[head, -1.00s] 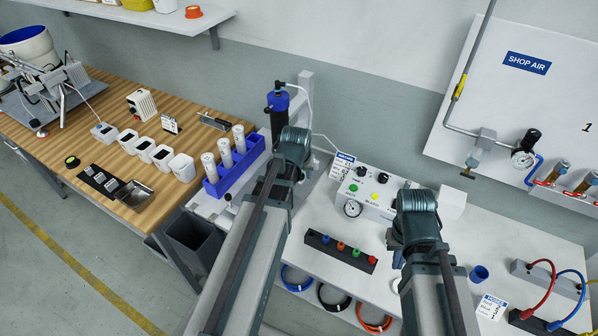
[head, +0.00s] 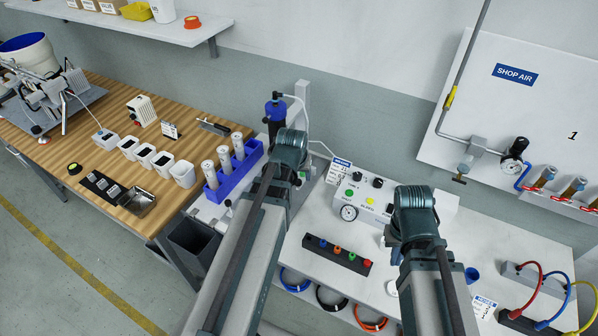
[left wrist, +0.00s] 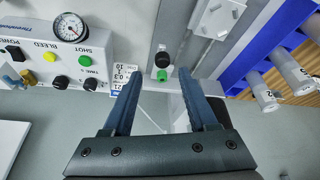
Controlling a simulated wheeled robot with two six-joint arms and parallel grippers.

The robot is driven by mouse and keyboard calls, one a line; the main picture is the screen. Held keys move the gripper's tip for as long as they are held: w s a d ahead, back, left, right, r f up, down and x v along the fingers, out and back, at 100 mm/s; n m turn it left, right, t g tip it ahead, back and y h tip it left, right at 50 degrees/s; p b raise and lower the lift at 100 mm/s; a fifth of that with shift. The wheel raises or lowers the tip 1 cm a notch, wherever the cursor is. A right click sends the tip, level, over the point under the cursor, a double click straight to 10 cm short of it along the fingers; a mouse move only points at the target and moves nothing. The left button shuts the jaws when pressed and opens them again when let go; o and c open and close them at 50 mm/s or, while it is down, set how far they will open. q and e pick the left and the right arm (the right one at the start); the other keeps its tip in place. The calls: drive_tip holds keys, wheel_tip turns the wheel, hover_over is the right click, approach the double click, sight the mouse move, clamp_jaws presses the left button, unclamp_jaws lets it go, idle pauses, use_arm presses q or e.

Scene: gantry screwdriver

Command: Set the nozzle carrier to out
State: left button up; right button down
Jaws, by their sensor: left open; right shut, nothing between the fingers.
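I cannot pick out the nozzle carrier with certainty. A dispensing stand with a blue cylinder (head: 275,111) and a pale upright post (head: 302,100) stands behind my left wrist in the head view. In the left wrist view a small fitting with a black knob (left wrist: 162,59) and a green end (left wrist: 162,75) sits just beyond my fingertips. My left gripper (left wrist: 162,84) is open, its two fingers either side of that fitting's line, with nothing gripped. My right gripper (head: 392,238) is shut and empty over the bench by the control box; its fingers are mostly hidden by my wrist.
A white control box (head: 366,198) with gauge and knobs stands between my arms. A blue rack (head: 233,170) of white tubes is left of my left arm. A black block (head: 338,254) with coloured knobs lies in front. Red and blue hoses (head: 545,295) lie right.

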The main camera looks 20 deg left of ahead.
use_arm(q)
drive_tip(key=p+v, duration=0.7)
drive_tip(key=v, duration=0.2)
drive_tip(key=shift+s, duration=0.15)
drive_tip(key=shift+d, duration=0.1)
drive_tip(key=s+d+f+m+g, duration=0.1)
drive_tip(key=s+d+m, duration=0.1)
drive_tip(key=d, duration=0.4)
drive_tip(key=s+d+f+m+g+b, duration=0.1)
drive_tip(key=s+d+m+g, duration=0.1)
drive_tip(key=s+d, duration=0.3)
drive_tip(key=s+d+f+m+g, duration=0.1)
drive_tip(key=s+d, duration=0.3)
drive_tip(key=d, duration=0.5)
drive_tip(key=shift+d+m+g, duration=0.15)
drive_tip(key=shift+m+g, duration=0.15)
drive_tip(key=shift+m, duration=0.4)
drive_tip(key=shift+s, duration=0.1)
